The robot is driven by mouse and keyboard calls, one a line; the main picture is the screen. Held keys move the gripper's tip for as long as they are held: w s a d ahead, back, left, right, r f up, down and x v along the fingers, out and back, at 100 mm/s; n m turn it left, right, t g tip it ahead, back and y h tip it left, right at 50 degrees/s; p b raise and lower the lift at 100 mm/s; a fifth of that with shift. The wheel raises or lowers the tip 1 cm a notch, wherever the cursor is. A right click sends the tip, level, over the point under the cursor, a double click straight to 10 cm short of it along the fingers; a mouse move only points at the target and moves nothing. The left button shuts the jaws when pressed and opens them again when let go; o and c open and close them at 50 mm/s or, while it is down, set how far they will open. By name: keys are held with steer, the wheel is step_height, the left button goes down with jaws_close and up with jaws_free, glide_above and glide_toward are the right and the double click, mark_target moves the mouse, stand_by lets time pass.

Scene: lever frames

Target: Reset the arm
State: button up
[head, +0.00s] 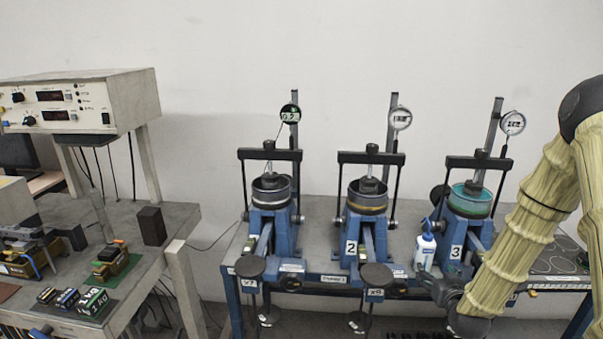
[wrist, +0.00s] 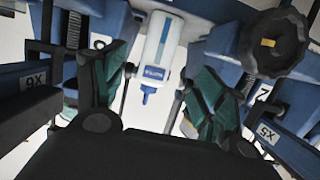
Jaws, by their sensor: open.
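My arm (head: 522,225), in a ribbed yellowish cover, comes in from the right in the head view and bends down in front of the third lever frame. Its dark end is low there, and I cannot clearly tell my fingers from the dark parts around them. In the wrist view my gripper (wrist: 152,88) is open, with its two dark green and black fingers apart and nothing between the tips. A white and blue bottle (wrist: 155,58) shows beyond the gap, upside down in this view. The bottle also shows in the head view (head: 424,248), upright beside the third frame.
Three blue lever frames with dial gauges stand on a grey bench (head: 322,211). Round dark weights (head: 250,267) hang at its front. A black handwheel (wrist: 273,43) is close in the wrist view. A side table (head: 185,215) at left holds instruments and small blocks.

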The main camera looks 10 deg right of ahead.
steer(key=s+a+f+g+y, duration=0.1)
steer(key=s+a+f+g, duration=0.3)
steer(key=s+a+f, duration=0.5)
steer(key=s+a+f+g+y, duration=0.25)
steer(key=s+a+f, duration=0.3)
steer(key=f, duration=0.55)
steer(key=s+a+f+g, duration=0.2)
steer(key=s+a, duration=0.1)
steer(key=s, duration=0.5)
steer(key=s+a+f+n+g, duration=0.1)
steer(key=s+a+f+g, duration=0.2)
steer(key=s, duration=0.6)
steer(key=s+a+f+n+g, duration=0.1)
steer(key=s+a+f+g, duration=0.1)
steer(key=s+a, duration=0.3)
steer(key=s, duration=0.3)
steer(key=shift+s+f, duration=0.35)
steer(key=shift+g, duration=0.25)
